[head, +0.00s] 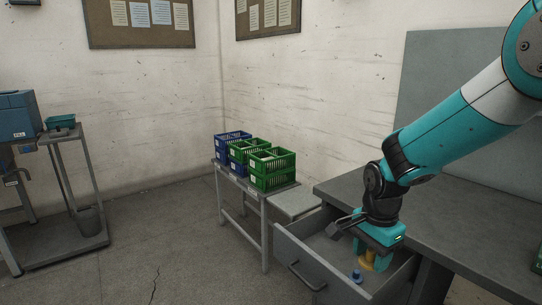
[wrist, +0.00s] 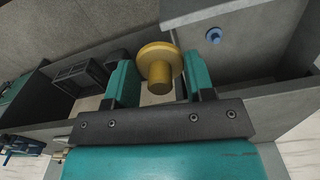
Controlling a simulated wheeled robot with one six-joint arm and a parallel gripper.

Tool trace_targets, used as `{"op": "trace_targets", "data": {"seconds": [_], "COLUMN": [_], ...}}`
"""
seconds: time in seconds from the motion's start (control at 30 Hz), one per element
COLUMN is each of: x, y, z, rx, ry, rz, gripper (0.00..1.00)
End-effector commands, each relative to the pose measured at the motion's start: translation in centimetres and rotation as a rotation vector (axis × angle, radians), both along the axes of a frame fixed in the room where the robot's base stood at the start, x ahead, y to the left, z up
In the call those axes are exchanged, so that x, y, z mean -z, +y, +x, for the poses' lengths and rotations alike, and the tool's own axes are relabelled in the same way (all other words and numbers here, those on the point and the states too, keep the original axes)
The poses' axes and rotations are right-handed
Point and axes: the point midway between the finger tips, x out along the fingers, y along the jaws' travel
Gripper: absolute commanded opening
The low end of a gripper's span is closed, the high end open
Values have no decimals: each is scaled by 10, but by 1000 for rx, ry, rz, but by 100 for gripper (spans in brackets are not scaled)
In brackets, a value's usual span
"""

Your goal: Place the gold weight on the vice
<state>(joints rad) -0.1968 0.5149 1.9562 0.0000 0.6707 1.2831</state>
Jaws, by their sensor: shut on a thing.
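The gold weight (head: 367,263) is a small stepped piece, a wide round disc with a narrower cylinder. It is in the open grey drawer (head: 318,272) in the head view. In the wrist view the gold weight (wrist: 158,62) sits between the two teal fingers. My gripper (head: 371,258) points down into the drawer and is shut on the weight; it also shows in the wrist view (wrist: 158,84). I cannot tell whether the weight touches the drawer floor. I cannot surely make out the vice; a small blue item (wrist: 22,146) at the wrist view's lower left is unclear.
A small blue weight (head: 356,276) stands in the drawer beside my gripper, also in the wrist view (wrist: 214,35). The grey bench top (head: 445,208) lies right of the drawer. Green crates (head: 271,180) and blue crates stand on a low table. The floor at front left is clear.

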Motion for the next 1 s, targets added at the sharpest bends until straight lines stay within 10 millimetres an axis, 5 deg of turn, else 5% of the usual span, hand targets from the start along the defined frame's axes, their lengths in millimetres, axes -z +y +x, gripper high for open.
{"op": "trace_targets", "data": {"seconds": [0.27,0.6,1.0], "x": [54,141,162], "y": [-28,-72,-83], "z": [-11,-52,-67], "rx": [-300,-890,-1089], "ry": [8,7,-1], "rz": [0,3,0], "gripper": [25,25,25]}}
